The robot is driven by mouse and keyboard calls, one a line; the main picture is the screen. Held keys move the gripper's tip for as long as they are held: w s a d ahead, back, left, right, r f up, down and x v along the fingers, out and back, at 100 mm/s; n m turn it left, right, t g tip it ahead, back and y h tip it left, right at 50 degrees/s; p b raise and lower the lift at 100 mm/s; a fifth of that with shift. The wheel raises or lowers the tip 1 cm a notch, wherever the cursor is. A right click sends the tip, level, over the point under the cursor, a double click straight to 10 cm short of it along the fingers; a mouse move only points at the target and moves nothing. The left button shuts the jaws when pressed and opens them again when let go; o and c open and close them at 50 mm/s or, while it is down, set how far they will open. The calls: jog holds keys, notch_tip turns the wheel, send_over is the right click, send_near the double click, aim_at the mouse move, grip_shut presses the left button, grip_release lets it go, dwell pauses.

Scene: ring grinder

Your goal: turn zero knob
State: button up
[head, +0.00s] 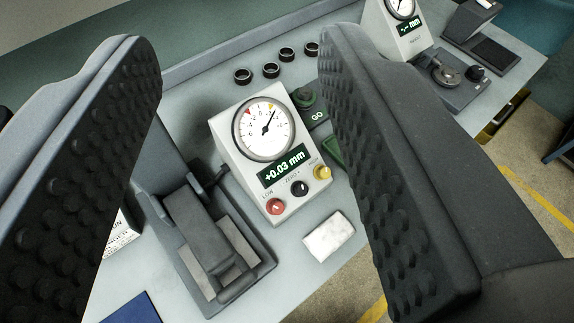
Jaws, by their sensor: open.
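The white gauge box (226,131) stands on the bench between my two fingers in the picture. It has a round dial (264,130) with a needle and a green display (284,166) reading +0.03 mm. Along its lower front are a red knob (275,206) at LOW, a black zero knob (299,188) in the middle under the ZERO label, and a yellow knob (322,172) at HIGH. My gripper (240,110) is open and empty, with its dark studded fingers wide apart. The fingers are nearer the camera than the box, and none visibly touches a knob.
A grey fixture (208,235) stands left of the box. A white block (329,236) lies in front. Several dark rings (287,54) line the back. A green GO bin (335,150) is partly hidden by my right finger. A second gauge (396,35) stands at the upper right.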

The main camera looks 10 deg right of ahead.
jog(key=shift+o, duration=0.5)
jog(key=n+g+y+p, duration=0.3)
jog(key=n+g, duration=0.3)
jog(key=g, duration=0.6)
send_over(303, 190)
jog(key=s+d, duration=0.3)
jog(key=s, duration=0.1)
notch_tip(303, 190, down, 33)
jog(key=x, duration=1.3)
jog(key=shift+d+f+b, duration=0.2)
jog(key=shift+d+b, duration=0.1)
jog(key=c, duration=1)
